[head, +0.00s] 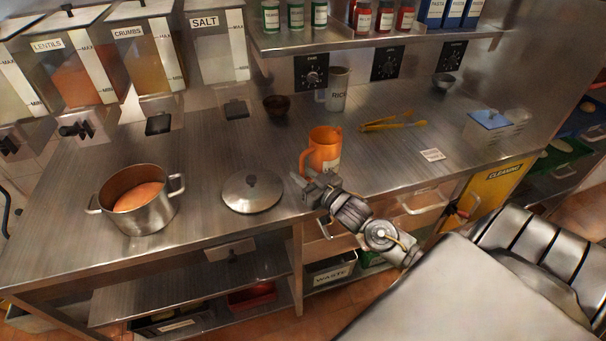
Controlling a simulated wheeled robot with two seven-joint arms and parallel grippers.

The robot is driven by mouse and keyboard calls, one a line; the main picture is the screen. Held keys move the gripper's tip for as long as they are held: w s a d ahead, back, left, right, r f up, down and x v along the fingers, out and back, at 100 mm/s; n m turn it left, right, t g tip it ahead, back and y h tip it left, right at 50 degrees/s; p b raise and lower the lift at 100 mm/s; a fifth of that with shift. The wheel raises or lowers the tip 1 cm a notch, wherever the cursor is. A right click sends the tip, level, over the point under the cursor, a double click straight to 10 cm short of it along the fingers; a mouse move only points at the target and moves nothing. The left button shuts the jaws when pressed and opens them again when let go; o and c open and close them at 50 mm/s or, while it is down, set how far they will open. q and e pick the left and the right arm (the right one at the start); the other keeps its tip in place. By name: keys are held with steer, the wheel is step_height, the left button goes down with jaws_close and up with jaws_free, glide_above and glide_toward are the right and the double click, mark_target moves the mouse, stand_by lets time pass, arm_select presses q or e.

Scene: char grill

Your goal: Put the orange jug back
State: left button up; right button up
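The orange jug (325,146) stands upright near the middle of the steel counter, with its handle toward the left and a pale label low on its side. My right gripper (308,182) reaches in from the lower right and is right in front of the jug's lower part, overlapping its base and the lower end of the handle. I cannot tell whether the fingers touch the jug or whether they are open or shut. My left gripper is not in view.
A pot of orange soup (141,214) and a lid (252,191) lie left of my gripper. Behind the jug are a dark bowl (277,105) and a RICE jug (337,94). Yellow tongs (393,124) lie to the right. A shelf (400,38) overhangs the back.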

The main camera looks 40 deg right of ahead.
steer(key=shift+o, duration=0.7)
steer(key=shift+r, duration=0.1)
steer(key=s+b, duration=0.2)
steer(key=s, duration=1)
steer(key=shift+d+b, duration=0.3)
steer(key=shift+d, duration=0.15)
